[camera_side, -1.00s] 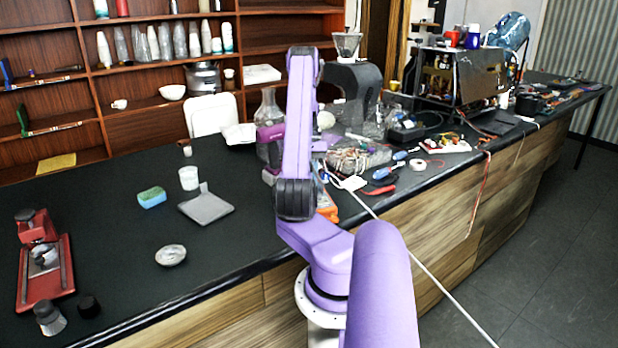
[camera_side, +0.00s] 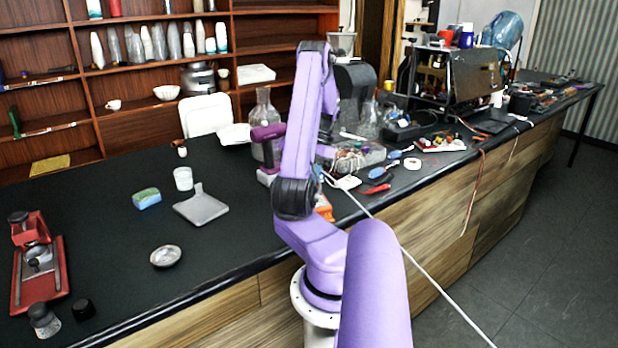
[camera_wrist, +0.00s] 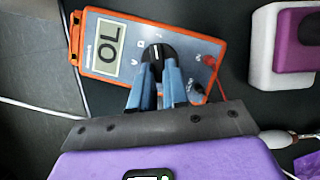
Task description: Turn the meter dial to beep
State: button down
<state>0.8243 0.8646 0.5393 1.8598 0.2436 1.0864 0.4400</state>
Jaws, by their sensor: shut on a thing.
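The orange multimeter (camera_wrist: 200,45) lies face up on the dark counter in the wrist view. Its display (camera_wrist: 108,46) reads "OL". My gripper (camera_wrist: 152,72) is over the meter with its blue fingers on either side of the black dial (camera_wrist: 158,52), shut on it. The dial's white mark points roughly up, and part of the dial is hidden between the fingers. In the side view a bit of the orange meter (camera_side: 324,207) shows beside my arm; the dial and fingers are hidden there.
A white and purple object (camera_wrist: 285,45) stands right of the meter in the wrist view. Pliers and tools (camera_side: 375,188) lie nearby on the counter. A sponge (camera_side: 147,198) and a metal dish (camera_side: 166,256) are farther left.

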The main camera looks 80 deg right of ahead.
jog(key=shift+s+m, duration=0.1)
jog(key=shift+m, duration=0.5)
jog(key=shift+a+h, duration=0.1)
jog(key=shift+h, duration=0.2)
jog(key=c, duration=1.1)
grip_release()
jog(key=v, duration=1.7)
jog(key=shift+s+r, duration=0.1)
jog(key=shift+s, duration=0.2)
